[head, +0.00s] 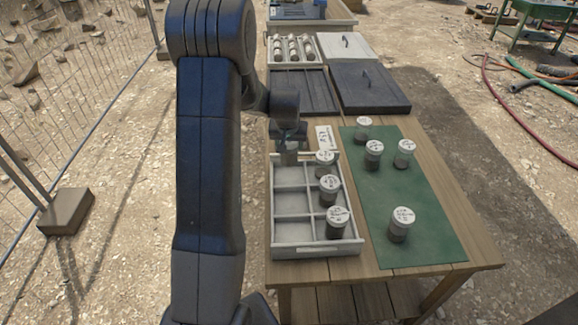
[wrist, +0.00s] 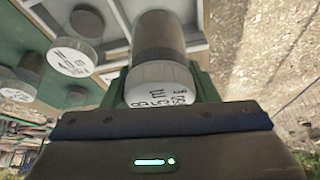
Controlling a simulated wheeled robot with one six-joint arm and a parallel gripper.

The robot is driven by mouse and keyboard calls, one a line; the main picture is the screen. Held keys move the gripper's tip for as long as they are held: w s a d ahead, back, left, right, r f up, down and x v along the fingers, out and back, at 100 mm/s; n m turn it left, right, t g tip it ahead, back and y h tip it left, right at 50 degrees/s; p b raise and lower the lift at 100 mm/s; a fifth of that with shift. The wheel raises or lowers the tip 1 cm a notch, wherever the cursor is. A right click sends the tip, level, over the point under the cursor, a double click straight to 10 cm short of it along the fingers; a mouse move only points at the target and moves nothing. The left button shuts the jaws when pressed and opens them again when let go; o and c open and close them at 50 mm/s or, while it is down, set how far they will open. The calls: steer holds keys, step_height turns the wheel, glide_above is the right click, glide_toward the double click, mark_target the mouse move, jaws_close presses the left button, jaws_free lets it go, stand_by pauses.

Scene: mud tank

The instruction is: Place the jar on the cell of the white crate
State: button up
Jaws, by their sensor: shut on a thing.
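My gripper (head: 289,150) is over the far-left part of the white crate (head: 318,250) in the head view. In the wrist view my gripper (wrist: 160,88) is shut on a jar (wrist: 160,40) with a grey body and a white, hand-marked lid. The arm mostly hides this jar in the head view. I cannot tell whether its base touches the crate floor. The crate has two columns of cells. Its right column holds three lidded jars (head: 337,222); the near and middle left cells look empty.
A green mat (head: 432,220) to the right holds several similar jars (head: 401,224). A written card (head: 324,138) lies behind the crate. Further back are a dark tray, a dark lid (head: 370,88) and a white tray of jars (head: 292,64).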

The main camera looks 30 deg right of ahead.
mark_target(289, 158)
steer(key=shift+f+p, duration=0.35)
steer(key=shift+f, duration=3.1)
steer(key=shift+f, duration=0.2)
steer(key=o, duration=1.5)
steer(key=shift+c, duration=0.2)
steer(key=shift+r, duration=0.5)
steer(key=b+v, duration=0.1)
steer(key=v, duration=1)
steer(key=shift+s, duration=0.2)
steer(key=shift+a+r, duration=0.1)
steer(key=shift+a, duration=0.05)
